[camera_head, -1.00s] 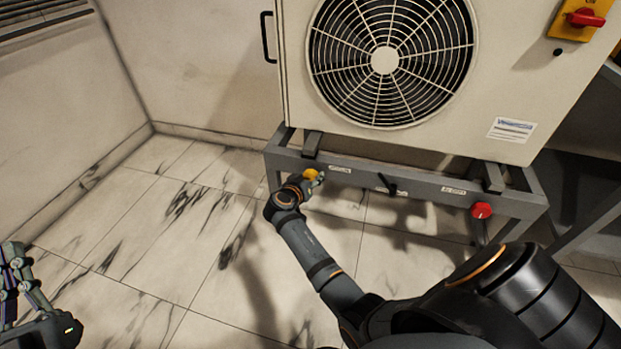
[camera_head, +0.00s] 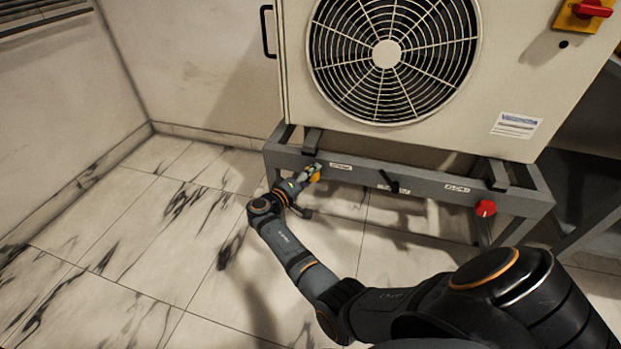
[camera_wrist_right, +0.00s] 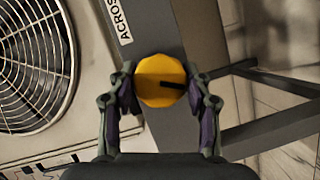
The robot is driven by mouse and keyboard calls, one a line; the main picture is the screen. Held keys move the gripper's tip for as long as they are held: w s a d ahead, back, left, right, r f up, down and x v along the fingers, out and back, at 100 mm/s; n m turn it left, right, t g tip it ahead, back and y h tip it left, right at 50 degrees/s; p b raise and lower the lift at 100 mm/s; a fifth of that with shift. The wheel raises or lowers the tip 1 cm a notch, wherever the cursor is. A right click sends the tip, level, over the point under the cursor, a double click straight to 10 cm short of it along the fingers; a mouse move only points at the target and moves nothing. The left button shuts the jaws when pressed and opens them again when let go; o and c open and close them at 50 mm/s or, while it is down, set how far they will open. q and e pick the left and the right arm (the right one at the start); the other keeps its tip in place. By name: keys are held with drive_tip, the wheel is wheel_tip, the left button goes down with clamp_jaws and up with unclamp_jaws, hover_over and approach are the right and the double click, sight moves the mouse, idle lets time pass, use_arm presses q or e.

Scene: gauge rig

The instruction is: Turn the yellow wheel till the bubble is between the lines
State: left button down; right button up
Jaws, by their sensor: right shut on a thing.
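The yellow wheel (camera_head: 314,176) sits on the front rail of the grey frame under the fan unit, near its left end. It also shows in the right wrist view (camera_wrist_right: 160,80), with a dark mark running from its middle towards the right. My right gripper (camera_head: 308,174) is at the wheel; in the wrist view its two fingers (camera_wrist_right: 161,88) are shut on the wheel from either side. A dark level holder (camera_head: 388,182) seems to sit at the middle of the rail; no bubble or lines can be made out. My left gripper is not in view.
A red knob (camera_head: 485,208) is on the rail's right end. The fan unit (camera_head: 300,100) stands above the grey frame (camera_head: 350,172). A red switch on a yellow plate (camera_head: 578,17) is at top right. The tiled floor at left is clear.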

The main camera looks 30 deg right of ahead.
drive_tip(key=shift+n+h+b, duration=0.45)
drive_tip(key=shift+n+h, duration=0.15)
drive_tip(key=shift+n, duration=0.6)
drive_tip(key=n+h+b, duration=0.1)
drive_tip(key=n, duration=0.2)
drive_tip(key=shift+f+n+t, duration=0.1)
drive_tip(key=shift+n+t, duration=0.2)
drive_tip(key=shift+t, duration=0.1)
drive_tip(key=n+t+h, duration=0.1)
drive_tip(key=n, duration=0.2)
drive_tip(key=shift+n+t+b, duration=0.35)
drive_tip(key=shift+n+t, duration=0.35)
drive_tip(key=shift+n, duration=1.1)
drive_tip(key=o, duration=1.2)
drive_tip(key=shift+c, duration=0.2)
